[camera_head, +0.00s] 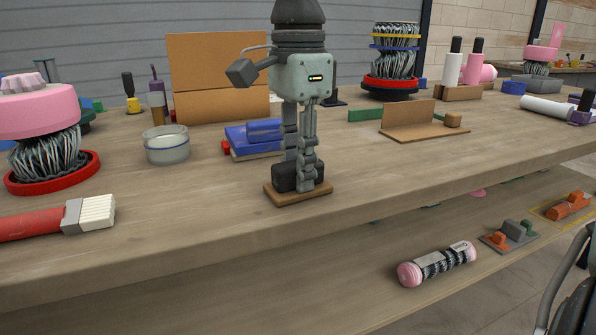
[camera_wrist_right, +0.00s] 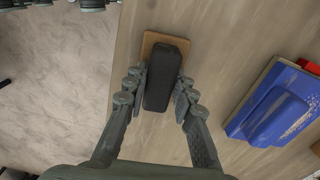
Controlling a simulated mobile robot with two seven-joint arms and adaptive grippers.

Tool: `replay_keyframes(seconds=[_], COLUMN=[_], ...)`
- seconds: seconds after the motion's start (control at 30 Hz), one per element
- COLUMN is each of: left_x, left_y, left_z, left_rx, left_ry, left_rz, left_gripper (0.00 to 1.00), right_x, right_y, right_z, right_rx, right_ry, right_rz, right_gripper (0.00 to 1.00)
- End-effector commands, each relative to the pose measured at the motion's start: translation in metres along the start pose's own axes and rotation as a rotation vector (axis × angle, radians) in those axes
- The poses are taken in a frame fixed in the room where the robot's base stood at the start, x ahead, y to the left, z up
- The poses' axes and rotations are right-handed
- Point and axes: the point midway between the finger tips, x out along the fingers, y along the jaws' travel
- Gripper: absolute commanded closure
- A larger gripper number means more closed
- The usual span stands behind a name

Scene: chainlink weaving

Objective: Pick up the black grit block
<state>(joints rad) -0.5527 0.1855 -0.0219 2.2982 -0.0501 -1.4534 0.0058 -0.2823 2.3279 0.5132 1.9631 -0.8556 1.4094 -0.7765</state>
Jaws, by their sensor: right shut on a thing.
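The black grit block (camera_wrist_right: 162,75) is a dark, long block with a tan base (camera_wrist_right: 151,40) at its far end in the right wrist view. In the head view, the black block (camera_head: 283,178) and its tan base (camera_head: 297,195) are low on the workbench near its front edge, partly hidden by my fingers. My right gripper (camera_head: 300,172) points straight down from above. In the right wrist view, my right gripper (camera_wrist_right: 160,84) has a finger on each side of the block and is shut on it. I cannot tell whether the base touches the bench.
A blue block set (camera_head: 255,138) lies close by on the left. A glass jar (camera_head: 166,145), a red-handled brush (camera_head: 70,218) and a pink-topped brush (camera_head: 45,135) are further left. A tan angled board (camera_head: 415,122) stands to the right. A lower shelf holds a pink-ended roller (camera_head: 437,263).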

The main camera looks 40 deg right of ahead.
Motion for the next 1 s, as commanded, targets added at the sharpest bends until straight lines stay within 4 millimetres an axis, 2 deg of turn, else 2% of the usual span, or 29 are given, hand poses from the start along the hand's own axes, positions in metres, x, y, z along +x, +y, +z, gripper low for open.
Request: replay_keyframes(seconds=[0.17,0.27,0.37,0.8,1.0], left_x=[0.0,0.001,0.003,0.051,0.072], left_y=[0.0,0.0,0.001,0.01,0.016], left_z=[0.0,0.0,-0.001,0.006,0.013], left_rx=[0.0,0.001,0.001,0.003,0.001], left_ry=[0.0,0.0,0.003,-0.023,-0.031], left_rz=[0.001,0.002,0.004,0.03,0.044], left_gripper=[0.56,0.56,0.56,0.56,0.56], right_x=[-0.012,-0.027,-0.05,-0.2,-0.248], right_y=[-0.001,-0.001,-0.001,-0.001,-0.001], right_z=[0.0,0.0,0.0,0.001,0.001], right_rx=[0.001,0.0,0.002,0.0,0.0], right_ry=[0.0,0.0,0.0,0.0,0.0], right_rz=[-0.003,-0.004,-0.006,-0.005,-0.002], right_gripper=[1.0,1.0,1.0,1.0,1.0])
